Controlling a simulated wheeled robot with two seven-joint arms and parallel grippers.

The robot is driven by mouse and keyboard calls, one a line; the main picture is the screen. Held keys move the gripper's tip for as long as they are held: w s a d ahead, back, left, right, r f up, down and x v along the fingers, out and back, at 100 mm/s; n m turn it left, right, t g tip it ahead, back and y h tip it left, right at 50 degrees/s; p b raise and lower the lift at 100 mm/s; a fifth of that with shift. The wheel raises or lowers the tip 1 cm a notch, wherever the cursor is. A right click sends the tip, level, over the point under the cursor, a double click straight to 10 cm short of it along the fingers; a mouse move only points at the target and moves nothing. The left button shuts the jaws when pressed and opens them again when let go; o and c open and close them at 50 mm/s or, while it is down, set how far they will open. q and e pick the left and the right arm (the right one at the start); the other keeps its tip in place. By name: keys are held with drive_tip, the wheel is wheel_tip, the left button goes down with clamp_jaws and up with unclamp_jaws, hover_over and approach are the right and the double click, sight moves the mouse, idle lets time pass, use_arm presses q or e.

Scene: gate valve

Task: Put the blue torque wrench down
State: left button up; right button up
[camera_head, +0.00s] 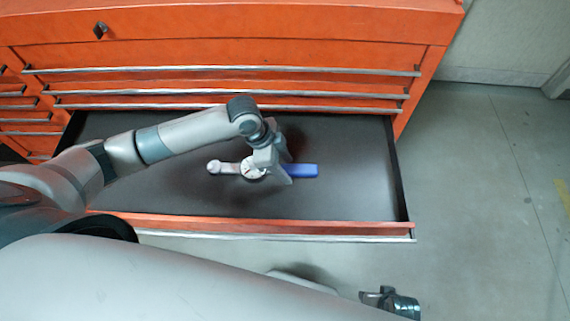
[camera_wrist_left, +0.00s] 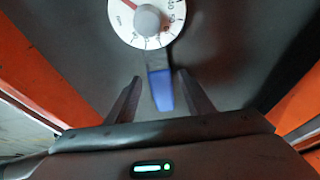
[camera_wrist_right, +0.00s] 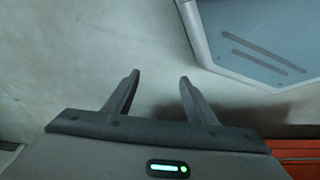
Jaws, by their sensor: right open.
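The blue torque wrench lies in the open drawer, with its grey head end to the left, its round white dial in the middle and its blue handle (camera_head: 304,170) to the right. My left gripper (camera_head: 284,176) is over the wrench between dial and handle and hides part of it. In the left wrist view, the blue handle (camera_wrist_left: 161,90) shows between the two fingers (camera_wrist_left: 158,98), with a gap on each side, so the gripper is open. My right gripper (camera_wrist_right: 160,85) is open and empty, outside the drawer at the lower right of the head view (camera_head: 372,296).
The orange tool cabinet (camera_head: 250,30) stands behind, with its other drawers shut. The pulled-out drawer (camera_head: 360,190) has a dark floor, bare around the wrench, and an orange front edge. Grey floor (camera_head: 480,190) is clear at the right.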

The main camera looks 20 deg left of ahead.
drive_tip(key=shift+w, duration=0.1)
use_arm(q)
drive_tip(key=shift+r, duration=0.2)
drive_tip(key=shift+a+r, duration=0.3)
drive_tip(key=shift+r, duration=0.25)
drive_tip(key=v, duration=1)
drive_tip(key=shift+r+p, duration=0.25)
drive_tip(key=shift+p, duration=0.1)
use_arm(e)
wheel_tip(320, 180, down, 2)
drive_tip(key=shift+d+f, duration=0.1)
use_arm(q)
drive_tip(key=shift+s, duration=0.15)
use_arm(e)
drive_tip(key=shift+r, duration=0.25)
